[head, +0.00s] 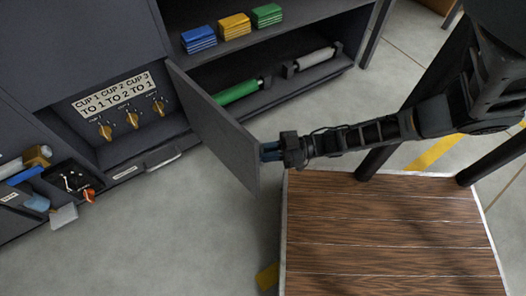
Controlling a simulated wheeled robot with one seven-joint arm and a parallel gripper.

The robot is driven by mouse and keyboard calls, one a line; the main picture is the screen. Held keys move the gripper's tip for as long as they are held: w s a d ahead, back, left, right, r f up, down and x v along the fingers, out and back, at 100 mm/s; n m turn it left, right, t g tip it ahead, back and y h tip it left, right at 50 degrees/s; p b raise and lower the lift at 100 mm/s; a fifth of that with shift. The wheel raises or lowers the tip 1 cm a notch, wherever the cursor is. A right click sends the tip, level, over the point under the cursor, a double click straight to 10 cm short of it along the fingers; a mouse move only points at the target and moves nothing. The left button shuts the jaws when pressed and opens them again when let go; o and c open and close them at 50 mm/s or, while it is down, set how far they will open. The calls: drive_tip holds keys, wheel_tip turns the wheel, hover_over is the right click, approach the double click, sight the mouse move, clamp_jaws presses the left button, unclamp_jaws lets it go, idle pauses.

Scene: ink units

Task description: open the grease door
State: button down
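The grease door (215,130) is a flat grey panel that stands swung out from the dark cabinet, hinged near its left edge. Behind it the compartment is exposed, with three brass knobs (132,121) under a sign (115,92) reading CUP 1, CUP 2, CUP 3. My gripper (268,152) reaches in from the right and its fingertips are at the outer free edge of the door. The fingers are small and partly merge with the panel, so I cannot tell whether they grip it or only touch it.
A shelf holds blue, yellow and green packs (234,26). Below lie a green roll (235,92) and a grey roll (315,59). A tray of small parts (75,182) stands at left. A wooden platform (390,235) lies front right; the grey floor (190,225) before the door is clear.

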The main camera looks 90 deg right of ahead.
drive_tip(key=shift+d, duration=0.45)
drive_tip(key=shift+w, duration=0.1)
drive_tip(key=c, duration=1.2)
unclamp_jaws()
drive_tip(key=shift+a, duration=0.15)
